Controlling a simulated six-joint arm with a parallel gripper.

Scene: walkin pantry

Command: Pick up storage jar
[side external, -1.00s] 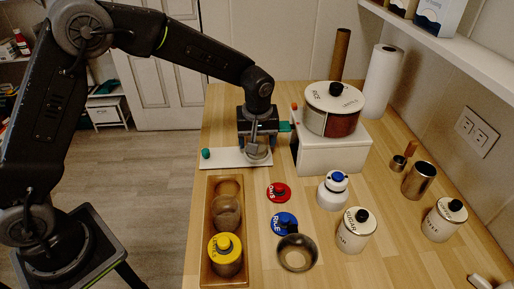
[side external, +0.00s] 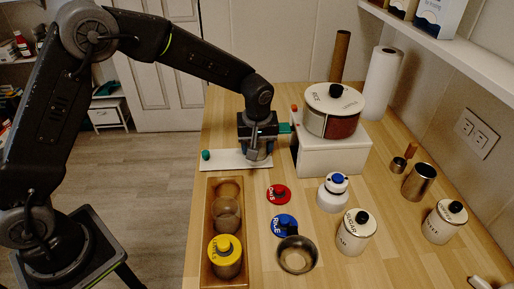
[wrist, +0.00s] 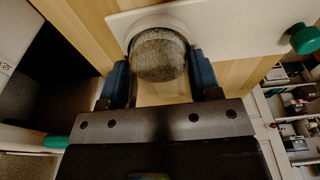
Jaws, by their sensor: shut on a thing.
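A round, greyish-brown storage jar (wrist: 160,55) sits between the blue pads of my gripper (wrist: 165,75) in the wrist view. My gripper is shut on it, with one finger on each side. In the side external view my gripper (side external: 258,152) points down at the white board, and the fingers hide most of the jar. I cannot tell whether the jar touches the board. The white board (side external: 225,160) has a green knob (side external: 206,155) at its left end.
A wooden tray (side external: 209,265) in front holds a clear jar (side external: 226,213) and a yellow-lidded jar (side external: 225,258). Red (side external: 279,194) and blue (side external: 284,225) lids lie beside it. A white stand (side external: 335,155) bearing a rice canister (side external: 333,110) is close on my gripper's right.

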